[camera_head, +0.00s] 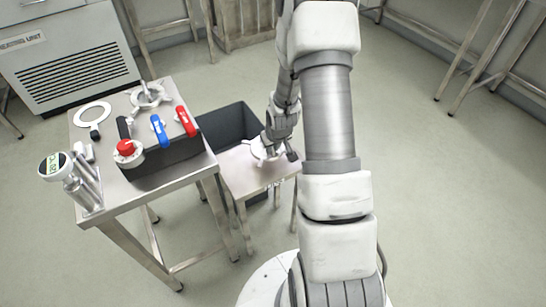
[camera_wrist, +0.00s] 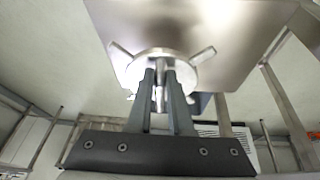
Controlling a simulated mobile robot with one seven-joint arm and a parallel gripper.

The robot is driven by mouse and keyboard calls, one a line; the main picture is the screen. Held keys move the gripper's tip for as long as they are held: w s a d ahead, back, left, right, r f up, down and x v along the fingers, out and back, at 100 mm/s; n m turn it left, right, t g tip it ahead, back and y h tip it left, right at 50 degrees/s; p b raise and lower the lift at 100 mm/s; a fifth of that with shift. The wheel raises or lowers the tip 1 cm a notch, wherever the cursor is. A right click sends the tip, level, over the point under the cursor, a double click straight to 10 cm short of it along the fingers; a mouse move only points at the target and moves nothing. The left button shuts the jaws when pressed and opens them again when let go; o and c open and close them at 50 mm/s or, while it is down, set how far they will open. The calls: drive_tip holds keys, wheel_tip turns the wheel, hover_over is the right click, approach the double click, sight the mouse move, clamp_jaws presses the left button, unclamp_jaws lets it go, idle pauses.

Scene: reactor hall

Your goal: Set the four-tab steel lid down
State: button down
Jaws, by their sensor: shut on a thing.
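The four-tab steel lid (camera_wrist: 152,62) is a round, shiny disc; two of its tabs stick out left and right in the wrist view, and the others are hidden or unclear. My gripper (camera_wrist: 160,78) is shut on the lid's middle part, with both fingers upright against it. In the head view my gripper (camera_head: 277,140) is over the low steel table (camera_head: 246,177), and the pale lid (camera_head: 257,149) shows partly beneath it. The lid is over the tabletop; I cannot tell whether it touches it.
A taller steel table (camera_head: 135,191) at left carries a black block (camera_head: 165,163) with red and blue handles, a white ring (camera_head: 93,113), a tabbed steel fitting (camera_head: 147,96) and a round gauge (camera_head: 55,166). A dark open bin (camera_head: 220,123) stands behind the low table.

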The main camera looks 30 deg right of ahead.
sight(273, 154)
wheel_tip(273, 154, down, 4)
drive_tip(key=shift+b, duration=0.75)
drive_tip(key=shift+r, duration=0.1)
drive_tip(key=c, duration=0.8)
unclamp_jaws()
